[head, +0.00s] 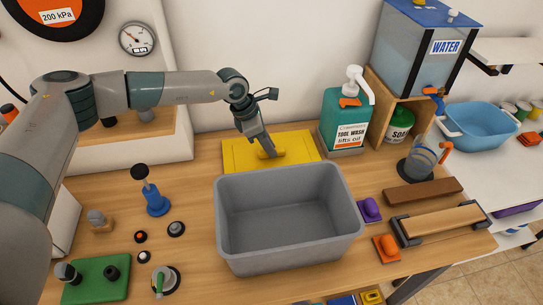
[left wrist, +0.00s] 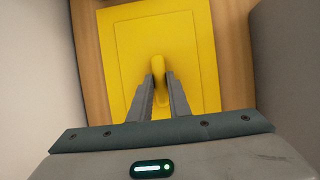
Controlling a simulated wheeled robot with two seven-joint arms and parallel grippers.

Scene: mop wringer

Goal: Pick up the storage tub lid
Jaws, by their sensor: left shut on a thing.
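The storage tub lid (head: 237,157) is a flat yellow rectangle with a raised handle in its middle. It lies behind the grey tub (head: 290,257), near the wall. My left gripper (head: 267,151) reaches down to the lid from above and is shut on its handle. In the left wrist view the two fingers sit on either side of the yellow handle (left wrist: 158,66), with the lid (left wrist: 190,30) around them. The lid looks flat at the table's level; I cannot tell whether it touches the table. The tub is open and empty. My right gripper is not in view.
A green tool wash bottle (head: 343,115) stands just right of the lid. A blue pump-like part (head: 155,200) and several small knobs stand left of the tub. A wooden block (head: 423,191) and a roller (head: 440,223) lie to the right.

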